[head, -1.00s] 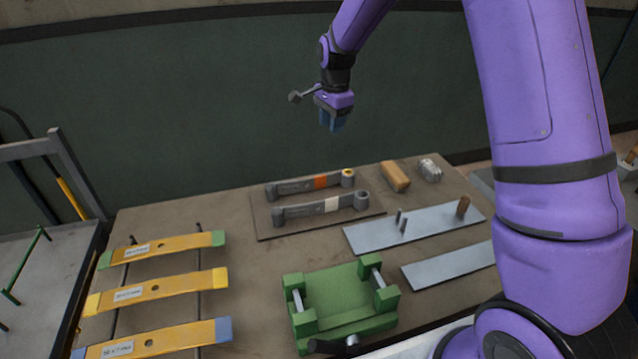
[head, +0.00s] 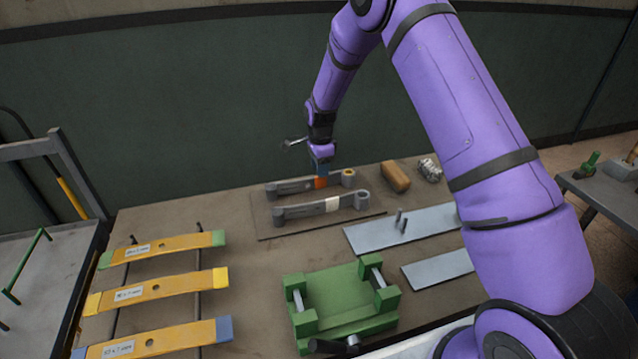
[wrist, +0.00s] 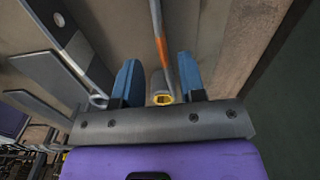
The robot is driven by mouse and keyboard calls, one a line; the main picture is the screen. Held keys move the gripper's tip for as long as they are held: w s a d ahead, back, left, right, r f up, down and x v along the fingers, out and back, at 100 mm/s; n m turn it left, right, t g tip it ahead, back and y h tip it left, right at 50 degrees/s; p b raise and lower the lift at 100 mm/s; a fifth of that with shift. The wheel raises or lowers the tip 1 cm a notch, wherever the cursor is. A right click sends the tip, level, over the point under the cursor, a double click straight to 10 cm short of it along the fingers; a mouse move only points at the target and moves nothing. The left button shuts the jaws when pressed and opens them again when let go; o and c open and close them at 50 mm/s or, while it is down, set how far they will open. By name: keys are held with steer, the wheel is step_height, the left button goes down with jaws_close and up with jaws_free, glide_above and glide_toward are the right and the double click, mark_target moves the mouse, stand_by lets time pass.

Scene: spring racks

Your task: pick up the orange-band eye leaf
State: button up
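The orange-band eye leaf (head: 294,187) is a grey bar with an orange band and a yellow-lined eye at its right end. It lies at the back of a flat board on the table. My gripper (head: 321,172) points down right at the orange band and partly hides it. In the wrist view the blue fingers of my gripper (wrist: 158,70) are apart, with the orange-band eye leaf (wrist: 161,48) running between them. A gap shows beside the leaf. I cannot tell whether either finger touches it.
The white-band eye leaf (head: 300,210) lies parallel, just in front. A tan block (head: 396,177) and a silver coil (head: 430,170) are to the right. Grey plates (head: 430,222), a green fixture (head: 340,300) and several yellow leaves (head: 160,290) stand nearer. A dark wall is behind.

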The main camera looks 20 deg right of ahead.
mark_target(319, 188)
steer(key=shift+w+a+f, duration=0.1)
steer(key=shift+f, duration=2.5)
steer(key=shift+r, duration=0.1)
jaws_close()
